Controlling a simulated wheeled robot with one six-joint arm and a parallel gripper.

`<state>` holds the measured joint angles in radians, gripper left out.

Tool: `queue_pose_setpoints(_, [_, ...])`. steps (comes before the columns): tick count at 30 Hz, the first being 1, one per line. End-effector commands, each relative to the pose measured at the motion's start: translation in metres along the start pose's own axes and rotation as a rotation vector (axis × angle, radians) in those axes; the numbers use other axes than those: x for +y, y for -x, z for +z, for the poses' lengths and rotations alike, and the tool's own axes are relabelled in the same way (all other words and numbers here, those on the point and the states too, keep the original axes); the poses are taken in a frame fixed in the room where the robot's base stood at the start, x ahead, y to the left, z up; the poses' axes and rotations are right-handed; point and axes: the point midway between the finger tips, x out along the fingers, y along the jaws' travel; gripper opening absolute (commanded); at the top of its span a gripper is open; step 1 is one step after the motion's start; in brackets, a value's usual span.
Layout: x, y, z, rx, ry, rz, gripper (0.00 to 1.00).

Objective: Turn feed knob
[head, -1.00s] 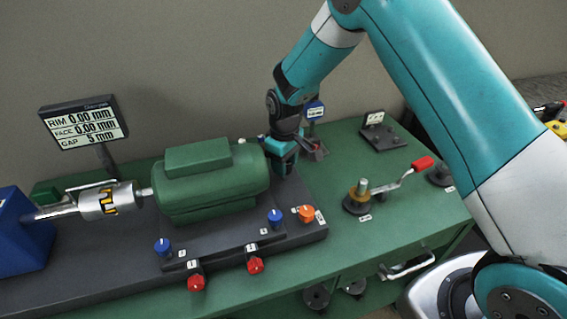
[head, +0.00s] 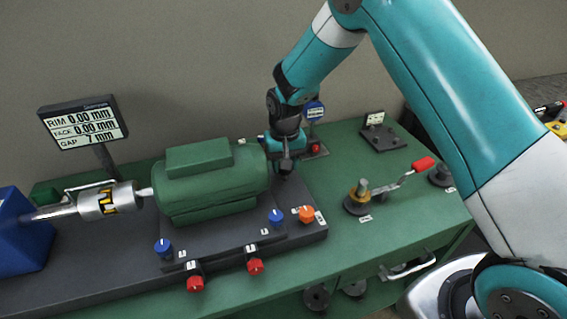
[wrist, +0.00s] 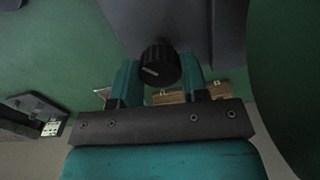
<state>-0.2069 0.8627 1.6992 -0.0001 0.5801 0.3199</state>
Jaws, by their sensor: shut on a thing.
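The feed knob (wrist: 160,64) is black and ribbed with a white mark; it shows in the wrist view between the two teal fingers of my gripper (wrist: 160,78). The gripper is shut on it. In the head view my gripper (head: 286,163) points down just right of the green motor (head: 208,180), and the knob cannot be made out there. The display (head: 84,124) at the left reads RIM 0.00 mm, FACE 0.00 mm and GAP 7 mm. A silver coupling (head: 92,205) lies left of the motor.
The wall (head: 190,60) is close behind.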

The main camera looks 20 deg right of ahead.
Motion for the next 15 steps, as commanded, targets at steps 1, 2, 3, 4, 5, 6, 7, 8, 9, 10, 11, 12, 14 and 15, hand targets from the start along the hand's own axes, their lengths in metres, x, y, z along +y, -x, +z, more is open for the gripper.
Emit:
queue_pose_setpoints(1, [-0.0001, 0.0011, -0.0006, 0.002, -0.01, 0.0, 0.17])
queue_pose_setpoints(2, [-0.0001, 0.0012, -0.0006, 0.002, -0.015, 0.0, 0.17])
queue_pose_setpoints(3, [-0.0001, 0.0012, -0.0006, 0.002, -0.021, 0.0, 0.17])
queue_pose_setpoints(4, [-0.0001, 0.0012, -0.0006, 0.002, -0.024, 0.0, 0.17])
queue_pose_setpoints(5, [-0.0001, 0.0012, -0.0006, 0.002, -0.027, 0.0, 0.17])
queue_pose_setpoints(6, [-0.0001, 0.0012, -0.0007, 0.002, -0.03, 0.0, 0.17])
queue_pose_setpoints(7, [-0.0001, 0.0012, -0.0007, 0.002, -0.032, 0.0, 0.17])
queue_pose_setpoints(8, [-0.0001, 0.0012, -0.0007, 0.002, -0.033, 0.0, 0.17])
queue_pose_setpoints(9, [-0.0001, 0.0012, -0.0007, 0.002, -0.033, 0.0, 0.17])
queue_pose_setpoints(10, [-0.0001, 0.0012, -0.0007, 0.002, -0.033, 0.0, 0.17])
queue_pose_setpoints(11, [-0.0001, 0.0012, -0.0007, 0.002, -0.033, 0.0, 0.17])
queue_pose_setpoints(12, [-0.0001, 0.0012, -0.0007, 0.002, -0.033, 0.0, 0.17])
queue_pose_setpoints(14, [-0.0001, 0.0012, -0.0007, 0.002, -0.033, -0.001, 0.17])
queue_pose_setpoints(15, [-0.0001, 0.0012, -0.0008, 0.002, -0.032, -0.001, 0.17])
